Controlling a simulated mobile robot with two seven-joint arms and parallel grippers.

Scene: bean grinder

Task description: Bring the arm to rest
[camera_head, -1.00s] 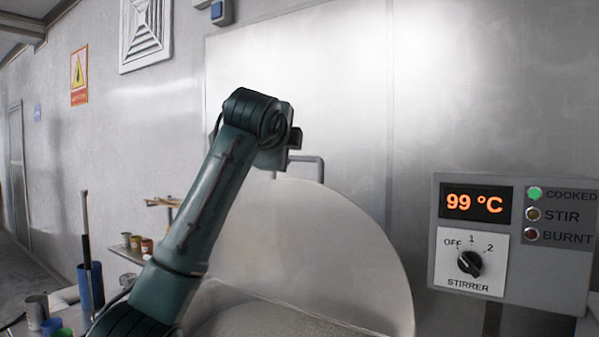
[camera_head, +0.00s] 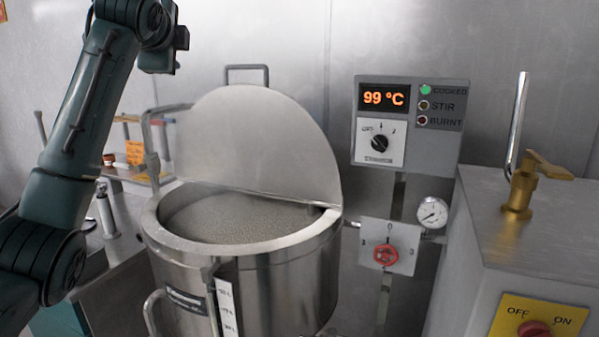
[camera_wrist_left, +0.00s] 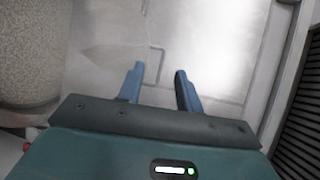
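My left arm rises from the left edge of the head view, and its wrist end is raised at the top, left of and above the pot. In the left wrist view my left gripper (camera_wrist_left: 159,82) has two blue fingers standing apart, with nothing between them. The gripper points at a pale wall and is touching nothing that I can see. My right arm and gripper are not in these views.
A steel pot (camera_head: 270,270) with grainy contents stands in the middle, its lid (camera_head: 265,140) raised. A panel (camera_head: 410,125) reads 99 °C with the COOKED light green. A grey cabinet (camera_head: 490,240) with a brass tap (camera_head: 522,190) stands right. A shelf (camera_head: 125,173) is left.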

